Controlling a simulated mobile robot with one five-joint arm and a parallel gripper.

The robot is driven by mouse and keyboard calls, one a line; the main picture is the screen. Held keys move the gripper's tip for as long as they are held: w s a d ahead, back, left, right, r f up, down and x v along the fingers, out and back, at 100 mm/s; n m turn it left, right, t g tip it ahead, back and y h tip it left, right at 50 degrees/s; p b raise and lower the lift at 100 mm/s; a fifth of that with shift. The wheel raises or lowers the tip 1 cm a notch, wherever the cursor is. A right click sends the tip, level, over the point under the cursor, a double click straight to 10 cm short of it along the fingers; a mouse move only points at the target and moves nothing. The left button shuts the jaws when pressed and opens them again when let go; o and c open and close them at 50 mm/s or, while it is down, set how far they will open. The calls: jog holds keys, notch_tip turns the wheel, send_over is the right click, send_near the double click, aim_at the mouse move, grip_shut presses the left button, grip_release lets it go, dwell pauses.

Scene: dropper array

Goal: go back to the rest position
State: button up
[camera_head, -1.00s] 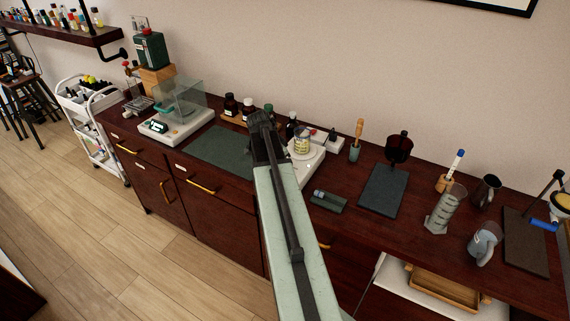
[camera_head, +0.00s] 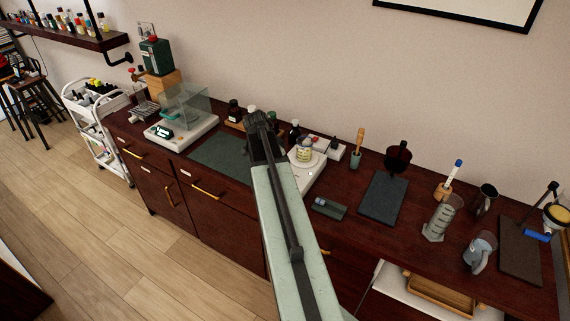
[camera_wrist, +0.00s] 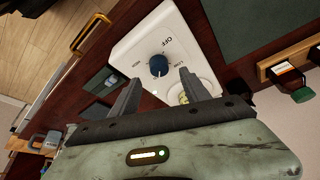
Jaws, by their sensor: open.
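My gripper (camera_wrist: 157,97) shows in the wrist view with its two dark fingers apart and nothing between them. A white hot plate with a blue knob (camera_wrist: 159,65) lies beyond the fingers, and a beaker with yellow contents (camera_wrist: 184,98) is partly hidden behind the right finger. In the head view my arm reaches over the bench, and its links hide the gripper. The beaker (camera_head: 304,154) stands upright on the white plate (camera_head: 313,168), just right of my arm.
A balance with a glass shield (camera_head: 182,131) and a green mat (camera_head: 222,152) lie left of my arm. Several dark bottles stand behind it. Floor is free at left.

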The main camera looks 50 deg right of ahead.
jog(key=shift+p+v, duration=0.4)
jog(key=shift+v, duration=0.8)
jog(key=w+a+f+n+t+b, duration=0.1)
jog(key=w+a+f+n+b, duration=0.2)
jog(key=a, duration=0.8)
jog(key=w+a+f+n+b, duration=0.1)
jog(key=w+a+f+b, duration=0.3)
jog(key=a, duration=0.6)
jog(key=s+a+f+n+y, duration=0.1)
jog(key=s+a+n+y, duration=0.1)
jog(key=a+n, duration=0.6)
jog(key=s+a+f+n+y, duration=0.1)
jog(key=s+a+n+y, duration=0.1)
jog(key=a+n, duration=0.6)
jog(key=s+a, duration=0.1)
jog(key=a, duration=0.4)
jog(key=shift+s+a, duration=0.15)
jog(key=shift+s, duration=0.15)
